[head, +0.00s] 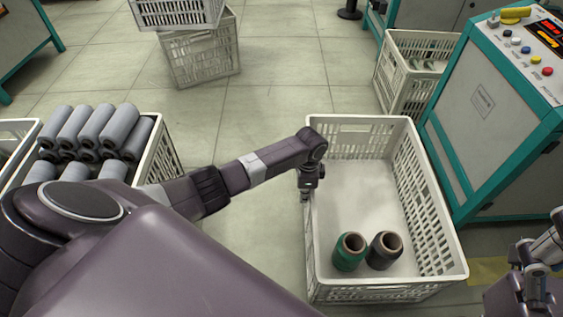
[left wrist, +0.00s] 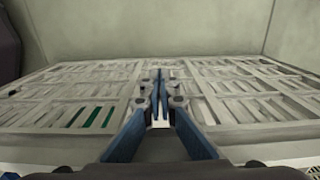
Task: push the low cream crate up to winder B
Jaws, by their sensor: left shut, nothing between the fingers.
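The low cream crate (head: 352,290) stands on the floor right of centre in the head view, with a green cone (head: 348,252) and a dark grey cone (head: 385,251) inside. A teal-framed winder (head: 482,98) stands to its right; I cannot read a letter on it. The crate's right side is close to the winder's base; I cannot tell if they touch. My left gripper (head: 305,198) is shut and empty at the crate's left wall. In the left wrist view its fingertips (left wrist: 158,76) face the slotted wall (left wrist: 235,95); contact is unclear. My right gripper (head: 537,290) shows partly at lower right.
Another crate (head: 386,88) stands behind, beside the winder. A crate of grey rolls (head: 160,150) is at left, and stacked crates (head: 205,55) are at the back. Bare floor (head: 265,100) lies left of and behind the cream crate. A yellow floor marking (head: 488,268) is at right.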

